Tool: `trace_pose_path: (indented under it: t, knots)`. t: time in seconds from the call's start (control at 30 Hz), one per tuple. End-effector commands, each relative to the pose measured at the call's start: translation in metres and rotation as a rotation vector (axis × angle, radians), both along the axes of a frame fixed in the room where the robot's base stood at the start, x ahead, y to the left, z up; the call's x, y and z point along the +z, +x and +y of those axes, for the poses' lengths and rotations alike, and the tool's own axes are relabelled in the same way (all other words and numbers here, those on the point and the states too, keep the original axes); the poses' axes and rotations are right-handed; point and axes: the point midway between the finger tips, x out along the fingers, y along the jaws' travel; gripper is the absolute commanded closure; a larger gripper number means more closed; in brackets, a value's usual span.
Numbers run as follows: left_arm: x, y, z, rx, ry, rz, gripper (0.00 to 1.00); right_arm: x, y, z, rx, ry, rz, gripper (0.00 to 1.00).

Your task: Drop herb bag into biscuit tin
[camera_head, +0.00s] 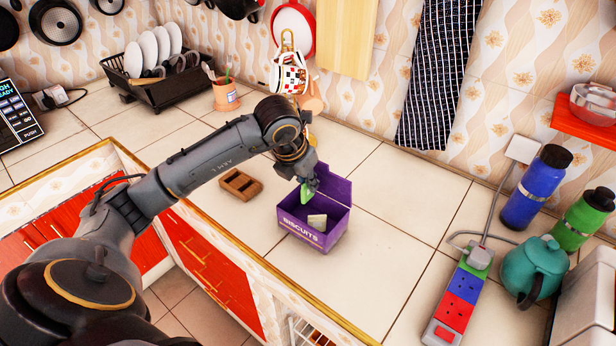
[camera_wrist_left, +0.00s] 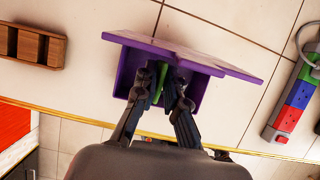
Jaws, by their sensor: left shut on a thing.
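The purple biscuit tin (camera_head: 311,234) stands open on the tiled counter, with its lid (camera_head: 333,184) raised at the back. It also shows in the left wrist view (camera_wrist_left: 124,73). A small pale packet (camera_head: 317,221) lies inside it. My left gripper (camera_head: 308,189) points down at the tin's opening and is shut on the green herb bag (camera_head: 306,195). The bag shows as a green strip between the fingers in the left wrist view (camera_wrist_left: 160,84). Whether the bag touches anything in the tin cannot be told. My right gripper is not in view.
A brown wooden block with slots (camera_head: 240,185) sits left of the tin. A dish rack (camera_head: 163,75) and a pot (camera_head: 225,95) stand further back. A socket strip (camera_head: 459,300), teal teapot (camera_head: 533,270) and blue bottle (camera_head: 536,188) are at right. Counter right of the tin is clear.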

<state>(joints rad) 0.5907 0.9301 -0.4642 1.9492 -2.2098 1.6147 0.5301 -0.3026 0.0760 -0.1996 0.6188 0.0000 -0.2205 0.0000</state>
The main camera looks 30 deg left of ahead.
Motion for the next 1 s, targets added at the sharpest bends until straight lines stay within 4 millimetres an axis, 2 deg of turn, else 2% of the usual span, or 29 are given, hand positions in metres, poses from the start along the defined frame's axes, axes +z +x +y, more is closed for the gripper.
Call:
trace_pose_path:
  t: [0.03, 0.2, 0.57, 0.6, 0.7, 1.0]
  knots:
    - [-0.011, 0.0, 0.0, 0.0, -0.001, 0.002, 1.0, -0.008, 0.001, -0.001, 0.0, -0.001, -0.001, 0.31]
    - [-0.028, 0.0, 0.0, 0.001, 0.0, 0.0, 1.0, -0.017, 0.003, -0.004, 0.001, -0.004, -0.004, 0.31]
    - [-0.032, 0.0, 0.0, 0.001, 0.0, -0.001, 1.0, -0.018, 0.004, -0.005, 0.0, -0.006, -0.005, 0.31]
    - [-0.032, 0.0, 0.0, 0.001, 0.0, -0.001, 0.81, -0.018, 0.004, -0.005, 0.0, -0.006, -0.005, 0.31]
    - [-0.032, 0.0, 0.0, 0.001, 0.0, -0.001, 0.63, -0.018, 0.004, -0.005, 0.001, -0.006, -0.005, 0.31]
    - [-0.031, 0.0, 0.0, 0.001, 0.0, -0.002, 0.63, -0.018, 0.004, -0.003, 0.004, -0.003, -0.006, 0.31]
